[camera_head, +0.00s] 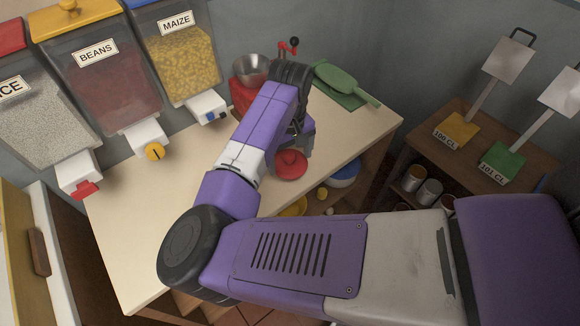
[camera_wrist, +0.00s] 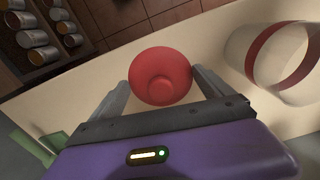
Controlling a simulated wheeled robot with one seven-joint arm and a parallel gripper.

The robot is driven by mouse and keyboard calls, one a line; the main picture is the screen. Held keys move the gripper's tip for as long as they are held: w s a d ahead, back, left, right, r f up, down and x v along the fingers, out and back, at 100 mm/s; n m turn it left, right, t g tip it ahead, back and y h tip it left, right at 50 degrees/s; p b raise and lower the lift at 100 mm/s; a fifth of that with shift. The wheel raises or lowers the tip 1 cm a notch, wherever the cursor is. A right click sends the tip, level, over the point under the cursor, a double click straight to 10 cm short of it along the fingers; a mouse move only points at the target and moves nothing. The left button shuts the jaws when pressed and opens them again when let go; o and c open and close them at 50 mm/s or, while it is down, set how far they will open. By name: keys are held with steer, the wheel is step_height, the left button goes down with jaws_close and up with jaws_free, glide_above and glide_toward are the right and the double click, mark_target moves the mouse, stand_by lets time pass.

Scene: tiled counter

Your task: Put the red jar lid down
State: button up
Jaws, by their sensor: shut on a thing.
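The red jar lid (camera_head: 290,163) is round with a raised knob, and shows near the front edge of the pale counter (camera_head: 352,130). In the wrist view the lid (camera_wrist: 161,70) lies between the two grey fingers of my gripper (camera_wrist: 163,88), knob facing the camera. My gripper is shut on the lid. In the head view my purple arm reaches over the counter and hides part of the gripper. I cannot tell whether the lid touches the counter.
Beans (camera_head: 105,75) and maize (camera_head: 178,50) dispensers stand at the back left. A metal bowl (camera_head: 250,68) on a red base and a green scoop (camera_head: 343,82) are behind my gripper.

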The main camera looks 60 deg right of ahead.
mark_target(290, 169)
steer(key=shift+f, duration=2.4)
steer(key=shift+f, duration=0.15)
steer(key=o, duration=1.1)
steer(key=shift+c, duration=0.2)
step_height(290, 169, up, 12)
steer(key=shift+r, duration=0.2)
steer(key=shift+d, duration=0.1)
